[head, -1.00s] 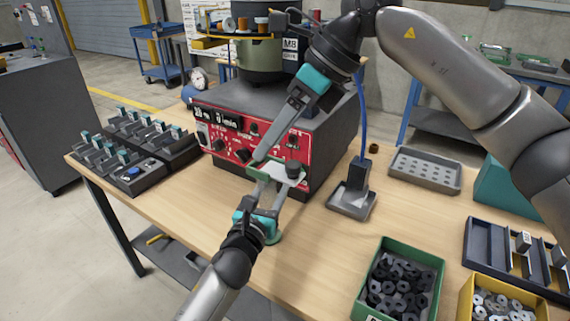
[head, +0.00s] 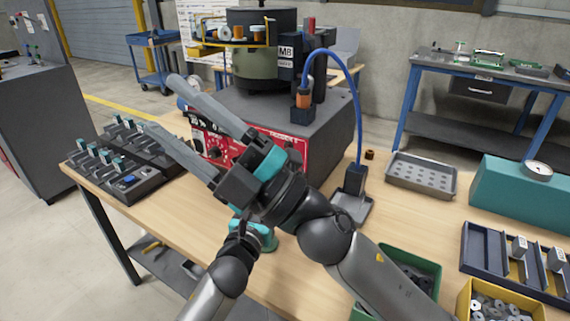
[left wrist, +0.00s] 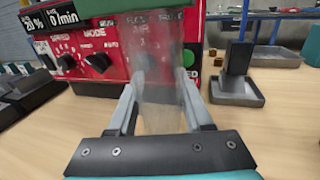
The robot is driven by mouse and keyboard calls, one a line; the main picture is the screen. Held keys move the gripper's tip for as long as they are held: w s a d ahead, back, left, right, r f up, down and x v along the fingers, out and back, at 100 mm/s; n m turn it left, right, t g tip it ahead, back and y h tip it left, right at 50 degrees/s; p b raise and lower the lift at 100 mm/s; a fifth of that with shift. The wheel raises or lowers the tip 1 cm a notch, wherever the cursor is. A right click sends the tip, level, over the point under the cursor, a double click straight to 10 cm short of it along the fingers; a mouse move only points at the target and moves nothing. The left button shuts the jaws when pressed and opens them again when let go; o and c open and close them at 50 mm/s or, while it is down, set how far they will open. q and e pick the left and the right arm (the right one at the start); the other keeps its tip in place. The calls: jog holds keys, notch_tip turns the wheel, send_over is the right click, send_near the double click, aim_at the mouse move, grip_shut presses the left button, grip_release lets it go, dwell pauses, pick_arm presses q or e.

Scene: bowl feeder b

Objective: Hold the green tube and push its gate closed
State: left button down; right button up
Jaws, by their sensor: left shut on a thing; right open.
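The tube (left wrist: 160,85) is clear and smoky, and it stands upright in the left wrist view between the fingers of my left gripper (left wrist: 161,104), which is shut on it. A green piece (left wrist: 112,7) shows at its top, cut by the picture's upper edge. I cannot make out whether the gate is open or closed. In the head view my right gripper hides the tube and the left fingers. My right gripper (head: 162,104) is open and empty, raised in front of the machine, its fingers pointing up and left.
The red-fronted machine (head: 325,150) with a bowl on top stands behind the grippers. A black rack with teal-topped pieces (head: 118,165) is at left. A grey perforated tray (head: 421,176), a green bin (head: 428,266) and a yellow bin (head: 466,300) are at right. The table's front middle is clear.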

jog(key=w+d+f+m+t+h, duration=0.1)
jog(key=d+f+m+t+h, duration=0.3)
jog(key=d+f+m+h, duration=0.75)
jog(key=w+d+f+m+t+h, duration=0.25)
jog(key=f+m+t+h, duration=0.2)
jog(key=m+h, duration=0.8)
jog(key=w+m+y, duration=0.1)
jog(key=w, duration=0.2)
jog(key=w+m+y, duration=0.1)
jog(key=w, duration=0.3)
jog(key=w+a+m+y, duration=0.1)
jog(key=w, duration=0.2)
jog(key=shift+w+f+g+y, duration=0.25)
jog(key=shift+w+y, duration=0.15)
grip_shut()
